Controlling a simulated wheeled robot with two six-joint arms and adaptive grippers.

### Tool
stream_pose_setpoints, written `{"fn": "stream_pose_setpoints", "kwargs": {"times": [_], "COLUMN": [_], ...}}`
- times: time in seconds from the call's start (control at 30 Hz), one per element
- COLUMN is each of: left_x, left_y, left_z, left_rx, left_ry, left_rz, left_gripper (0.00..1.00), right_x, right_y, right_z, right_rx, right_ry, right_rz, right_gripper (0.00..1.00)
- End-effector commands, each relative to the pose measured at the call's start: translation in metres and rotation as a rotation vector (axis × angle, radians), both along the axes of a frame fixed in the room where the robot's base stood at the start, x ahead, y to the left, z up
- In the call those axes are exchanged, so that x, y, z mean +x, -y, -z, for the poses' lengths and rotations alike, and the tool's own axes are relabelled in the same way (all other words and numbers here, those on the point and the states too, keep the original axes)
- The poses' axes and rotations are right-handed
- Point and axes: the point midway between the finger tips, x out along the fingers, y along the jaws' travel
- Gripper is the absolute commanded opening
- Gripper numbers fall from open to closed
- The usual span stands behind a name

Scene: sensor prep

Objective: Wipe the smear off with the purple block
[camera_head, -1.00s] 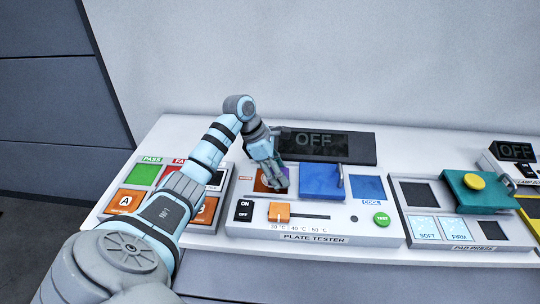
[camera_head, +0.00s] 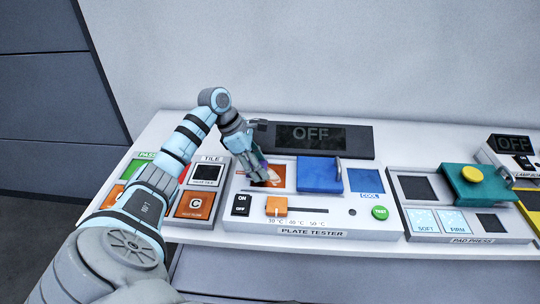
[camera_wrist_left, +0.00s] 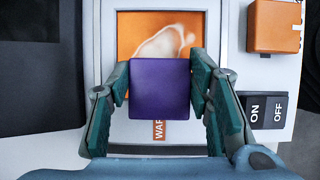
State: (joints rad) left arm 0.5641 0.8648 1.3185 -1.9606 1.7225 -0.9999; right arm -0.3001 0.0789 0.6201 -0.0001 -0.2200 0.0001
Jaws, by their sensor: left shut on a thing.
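The purple block (camera_wrist_left: 160,90) is held between the fingers of my left gripper (camera_wrist_left: 160,77). In the head view my left gripper (camera_head: 256,175) is over the left edge of the orange warm plate (camera_head: 277,178), and only a sliver of purple shows there. The pale smear (camera_wrist_left: 168,42) lies on the orange plate in the left wrist view, just beyond the block, which covers part of the plate. I cannot tell whether the block touches the plate. My right gripper is not in view.
A blue cover with a handle (camera_head: 320,176) sits right of the orange plate. The plate tester (camera_head: 340,222) has an orange slider (camera_head: 277,206) and a green test button (camera_head: 380,212). A dark OFF display (camera_head: 312,138) stands behind. The pad press (camera_head: 462,238) is at the right.

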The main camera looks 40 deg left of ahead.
Motion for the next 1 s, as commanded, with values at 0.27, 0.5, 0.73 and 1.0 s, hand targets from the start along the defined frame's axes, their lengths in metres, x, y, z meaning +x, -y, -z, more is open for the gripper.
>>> {"fn": "stream_pose_setpoints", "kwargs": {"times": [0.27,0.5,0.73,1.0], "left_x": [-0.006,0.012,0.020,0.038], "left_y": [-0.006,0.018,0.027,0.051], "left_z": [0.001,-0.001,-0.001,0.001], "left_rx": [0.001,-0.003,0.000,-0.001], "left_ry": [-0.009,-0.007,-0.006,-0.006], "left_rz": [0.000,0.004,0.001,0.002], "left_gripper": [0.01,0.01,0.01,0.01], "right_x": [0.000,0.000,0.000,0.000], "right_y": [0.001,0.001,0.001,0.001], "right_z": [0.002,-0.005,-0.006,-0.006], "right_rx": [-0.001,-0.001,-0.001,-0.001], "right_ry": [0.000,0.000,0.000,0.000], "right_rz": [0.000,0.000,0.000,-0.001], "right_gripper": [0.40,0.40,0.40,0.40]}}
